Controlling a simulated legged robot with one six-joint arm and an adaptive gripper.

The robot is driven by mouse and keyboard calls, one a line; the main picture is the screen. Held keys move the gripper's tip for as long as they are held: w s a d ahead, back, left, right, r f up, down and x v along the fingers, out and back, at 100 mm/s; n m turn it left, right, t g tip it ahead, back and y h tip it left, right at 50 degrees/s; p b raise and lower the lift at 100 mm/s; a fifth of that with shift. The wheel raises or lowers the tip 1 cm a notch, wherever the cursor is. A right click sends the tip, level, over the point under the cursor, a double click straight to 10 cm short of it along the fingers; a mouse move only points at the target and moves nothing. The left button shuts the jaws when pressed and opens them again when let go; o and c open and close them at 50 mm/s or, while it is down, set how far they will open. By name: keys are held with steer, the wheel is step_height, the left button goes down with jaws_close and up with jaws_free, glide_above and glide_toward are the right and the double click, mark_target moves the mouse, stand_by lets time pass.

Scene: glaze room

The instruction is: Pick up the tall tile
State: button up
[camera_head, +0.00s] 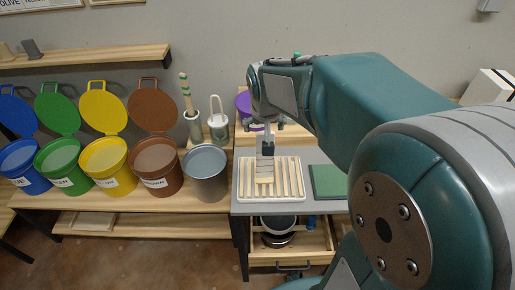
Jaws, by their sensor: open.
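My gripper (266,146) points down over a white tray (301,196) that holds a pale slatted rack (292,178) on the grey worktop. A pale upright piece (265,178), which may be the tall tile, stands at the rack just below my gripper. The gap between my fingers is too small to make out, and I cannot tell whether they touch this piece. My arm comes in from the right and hides part of the back of the worktop.
A green mat (327,181) lies right of the tray. Left on the wooden bench stand lidded blue (20,167), green (62,165), yellow (105,165) and brown (154,165) buckets and a grey bucket (207,175). A purple container (243,104) is behind. An open drawer (318,240) is below.

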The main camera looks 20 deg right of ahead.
steer(key=shift+f, duration=0.3)
steer(key=x, duration=0.2)
steer(key=d+x, duration=0.1)
steer(key=x, duration=0.2)
steer(key=shift+w, duration=0.1)
steer(key=shift+a, duration=0.15)
steer(key=c, duration=1.3)
